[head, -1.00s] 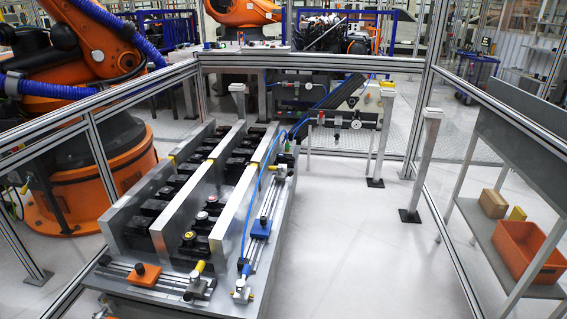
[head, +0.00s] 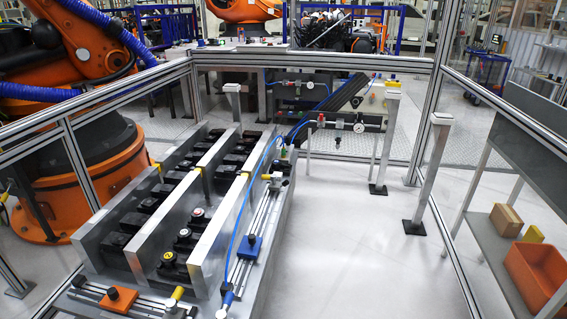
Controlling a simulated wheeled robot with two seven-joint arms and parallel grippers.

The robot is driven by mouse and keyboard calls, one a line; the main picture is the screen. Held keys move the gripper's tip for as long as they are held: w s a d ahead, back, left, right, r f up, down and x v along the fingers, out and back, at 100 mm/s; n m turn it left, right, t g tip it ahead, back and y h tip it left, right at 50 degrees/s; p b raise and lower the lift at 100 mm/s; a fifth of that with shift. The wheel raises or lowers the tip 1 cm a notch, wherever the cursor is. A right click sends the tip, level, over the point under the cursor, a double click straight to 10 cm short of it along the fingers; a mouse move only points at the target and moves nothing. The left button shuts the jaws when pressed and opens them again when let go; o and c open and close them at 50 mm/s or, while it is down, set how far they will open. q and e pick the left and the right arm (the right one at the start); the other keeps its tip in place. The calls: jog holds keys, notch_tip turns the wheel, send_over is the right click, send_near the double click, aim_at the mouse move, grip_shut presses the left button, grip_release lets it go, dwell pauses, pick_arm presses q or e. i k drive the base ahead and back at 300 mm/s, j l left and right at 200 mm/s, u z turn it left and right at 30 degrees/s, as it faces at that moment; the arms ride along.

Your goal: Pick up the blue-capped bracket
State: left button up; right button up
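A metal fitting with a blue end (head: 228,296) sits at the front right corner of the grey fixture bench (head: 270,285), where a blue hose runs up from it. A blue block with a dark knob (head: 250,246) sits on a rail behind it. I cannot tell for sure which of these is the blue-capped bracket. A yellow-capped fitting (head: 177,294) stands at the front of the bench. Neither of my grippers shows in the head view.
An orange block with a dark knob (head: 118,300) lies on the front rail. Metal posts (head: 430,175) stand to the right of the bench. A grey shelf rack at right holds an orange bin (head: 538,275) and a cardboard box (head: 506,219). The floor between is clear.

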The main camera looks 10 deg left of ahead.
aim_at(276, 165)
jog(key=i+l, duration=0.15)
jog(key=i, duration=0.3)
jog(key=i+l, duration=0.2)
jog(key=i, duration=0.3)
jog(key=i+l, duration=0.15)
jog(key=i, duration=0.3)
jog(key=i+l, duration=0.15)
jog(key=i, duration=0.3)
jog(key=i+l+u, duration=0.1)
jog(key=i, duration=0.4)
jog(key=i+l, duration=0.3)
jog(key=i, duration=0.15)
jog(key=i+l, duration=0.2)
jog(key=i, duration=0.25)
